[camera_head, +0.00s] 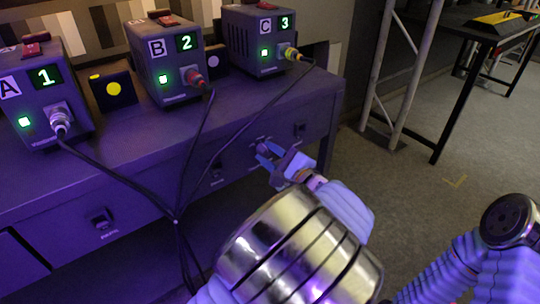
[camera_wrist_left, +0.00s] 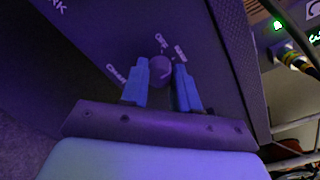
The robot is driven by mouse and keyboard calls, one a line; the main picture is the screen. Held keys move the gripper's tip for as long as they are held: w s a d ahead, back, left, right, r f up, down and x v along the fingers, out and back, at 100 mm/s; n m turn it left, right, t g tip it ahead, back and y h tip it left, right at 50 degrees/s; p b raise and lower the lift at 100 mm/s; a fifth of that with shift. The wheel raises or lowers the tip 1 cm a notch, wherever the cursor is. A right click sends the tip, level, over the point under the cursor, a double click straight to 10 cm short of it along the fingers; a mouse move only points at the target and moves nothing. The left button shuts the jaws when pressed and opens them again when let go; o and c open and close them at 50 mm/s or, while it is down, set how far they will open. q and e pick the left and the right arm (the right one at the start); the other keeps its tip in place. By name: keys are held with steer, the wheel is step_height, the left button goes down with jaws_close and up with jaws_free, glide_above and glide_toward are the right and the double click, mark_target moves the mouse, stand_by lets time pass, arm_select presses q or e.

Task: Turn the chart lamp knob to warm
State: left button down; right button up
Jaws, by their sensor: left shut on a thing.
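The chart lamp knob (camera_wrist_left: 161,68) is a small round dark knob on the dark bench front, with small lettering around it. The left wrist view shows "Chart" to its left and "OFF" above it; another short word at its upper right is too blurred to read surely. My left gripper (camera_wrist_left: 160,80) has its blue fingers on either side of the knob, shut on it. In the head view my left gripper (camera_head: 270,153) reaches the right part of the bench front and mostly hides the knob. My right gripper is not in view.
Boxes A (camera_head: 40,95), B (camera_head: 165,60) and C (camera_head: 258,42) stand on the bench (camera_head: 150,140) with lit numbers. Their black cables (camera_head: 195,140) hang down in front, left of my gripper. A truss (camera_head: 400,75) stands at the right, with open floor before it.

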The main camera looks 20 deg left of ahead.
arm_select(q)
steer(key=c, duration=0.8)
jaws_free()
steer(key=shift+c, duration=0.2)
steer(key=v, duration=1.3)
steer(key=shift+s+d, duration=0.25)
steer(key=shift+d, duration=0.05)
